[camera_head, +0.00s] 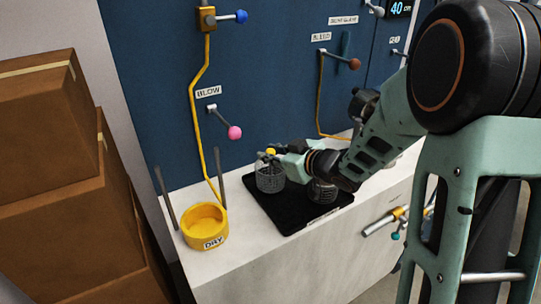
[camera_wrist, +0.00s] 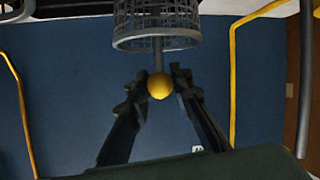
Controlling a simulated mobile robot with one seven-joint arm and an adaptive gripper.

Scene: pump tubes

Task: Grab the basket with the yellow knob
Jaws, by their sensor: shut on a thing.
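The basket with the yellow knob is a grey wire-mesh cylinder (camera_head: 270,180) over the left part of the black mat; I cannot tell whether it touches the mat. Its yellow knob (camera_head: 271,152) shows at the top, by my gripper (camera_head: 268,156). In the wrist view, the basket (camera_wrist: 156,22) is at the top edge, with a grey stem running to the yellow knob (camera_wrist: 159,85). My gripper (camera_wrist: 159,82) has one finger on each side of the knob and is shut on it. A second mesh basket (camera_head: 322,193) stands to the right, partly hidden by my arm.
The black mat (camera_head: 286,218) lies on a pale counter (camera_head: 262,256). A yellow cup marked DRY (camera_head: 207,241) stands left, between two grey posts. A pink knob (camera_head: 235,133) juts from the blue panel under BLOW. Brown boxes (camera_head: 50,190) fill the far left.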

